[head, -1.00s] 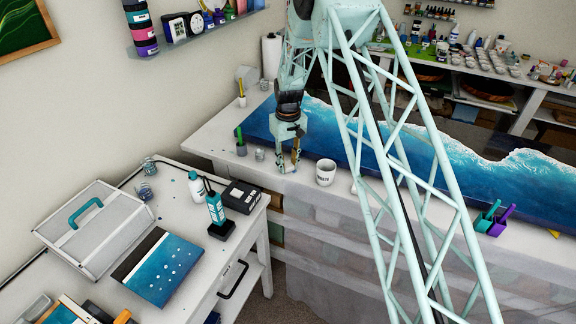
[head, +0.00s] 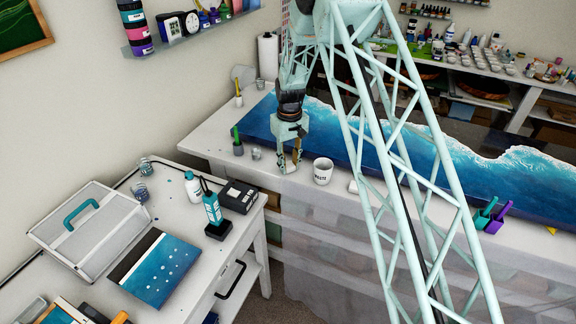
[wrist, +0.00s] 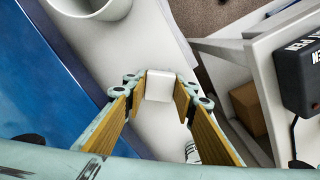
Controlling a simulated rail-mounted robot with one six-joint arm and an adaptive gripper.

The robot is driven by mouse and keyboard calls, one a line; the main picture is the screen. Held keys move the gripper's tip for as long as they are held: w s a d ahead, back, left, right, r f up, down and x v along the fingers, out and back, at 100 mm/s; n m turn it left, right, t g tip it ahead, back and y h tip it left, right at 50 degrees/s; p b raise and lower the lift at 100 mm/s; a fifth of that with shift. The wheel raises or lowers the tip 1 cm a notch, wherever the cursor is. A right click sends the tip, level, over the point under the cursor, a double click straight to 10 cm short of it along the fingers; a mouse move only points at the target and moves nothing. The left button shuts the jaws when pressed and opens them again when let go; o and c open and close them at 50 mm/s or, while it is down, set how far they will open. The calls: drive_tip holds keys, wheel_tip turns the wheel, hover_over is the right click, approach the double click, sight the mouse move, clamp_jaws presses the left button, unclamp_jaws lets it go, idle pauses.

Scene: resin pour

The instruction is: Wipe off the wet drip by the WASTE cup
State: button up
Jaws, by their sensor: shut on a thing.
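My gripper (head: 291,167) is low over the front left part of the long white bench, left of the WASTE cup. In the wrist view its fingers (wrist: 160,88) are shut on a small white block (wrist: 159,86), which looks like a folded wipe. I cannot tell whether the block touches the bench top. I cannot make out the wet drip in either view.
A blue and white ocean panel (head: 420,165) lies along the bench behind the cup. A small white item (head: 353,187) lies right of the cup. The bench front edge is close.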

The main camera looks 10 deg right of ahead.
sight(302, 174)
drive_tip(key=shift+s+d+f, duration=0.15)
drive_tip(key=shift+s+d, duration=0.05)
drive_tip(key=shift+s, duration=0.05)
drive_tip(key=shift+s+d, duration=0.25)
drive_tip(key=shift+d, duration=0.4)
drive_tip(key=shift+r, duration=0.2)
drive_tip(key=shift+s+d+b, duration=0.1)
drive_tip(key=shift+s+b, duration=0.05)
drive_tip(key=shift+b, duration=0.15)
drive_tip(key=shift+s+d+f, duration=0.25)
drive_tip(key=shift+s+d, duration=0.2)
drive_tip(key=shift+d, duration=0.1)
drive_tip(key=shift+s+d+f+b, duration=0.1)
drive_tip(key=shift+s+d+b, duration=0.1)
drive_tip(key=shift+b, duration=0.1)
idle(0.3)
drive_tip(key=shift+s+d, duration=0.5)
drive_tip(key=shift+d, duration=0.2)
